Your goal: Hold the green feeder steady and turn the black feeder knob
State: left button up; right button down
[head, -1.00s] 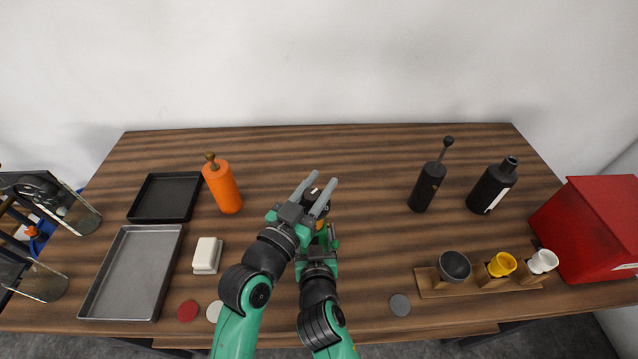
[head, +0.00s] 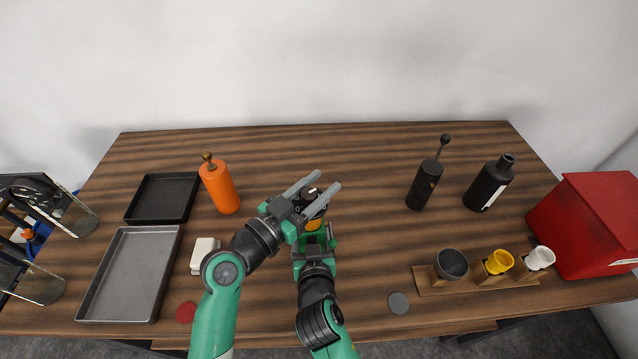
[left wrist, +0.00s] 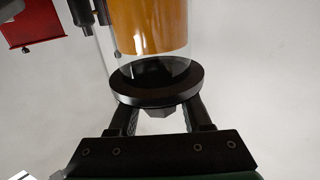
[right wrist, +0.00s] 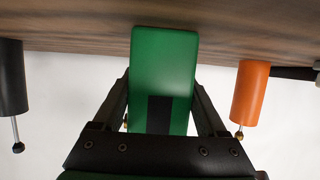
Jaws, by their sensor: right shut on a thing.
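The green feeder (head: 316,241) stands near the middle of the table, largely hidden by my arms; its green block (right wrist: 164,70) fills the middle of the right wrist view. My right gripper (head: 315,250) is shut on this green part. The feeder's clear tube with orange contents (left wrist: 150,25) shows in the left wrist view, with a black round cap (left wrist: 155,88) that looks like the knob end and a small faceted nub below it. My left gripper (head: 328,181) is open above the feeder, its fingers apart on either side of the cap; contact cannot be told.
An orange bottle (head: 218,187), a black tray (head: 162,197) and a grey tray (head: 130,275) lie left. Black bottles (head: 425,183) (head: 490,184), a wooden cup rack (head: 430,283) and a red box (head: 590,225) stand right. The table behind the feeder is clear.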

aim_at(303, 200)
pick_arm(q)
jog(key=shift+o, duration=1.1)
pick_arm(e)
jog(key=shift+s+f, duration=0.1)
jog(key=shift+f, duration=0.15)
pick_arm(q)
jog(key=shift+a, duration=0.1)
jog(key=v, duration=0.7)
jog(key=shift+s+a, duration=0.15)
jog(key=shift+s, duration=0.05)
pick_arm(e)
grip_release()
jog(key=shift+r, duration=0.15)
pick_arm(q)
jog(key=shift+s+r, duration=0.1)
pick_arm(e)
jog(key=shift+r, duration=0.1)
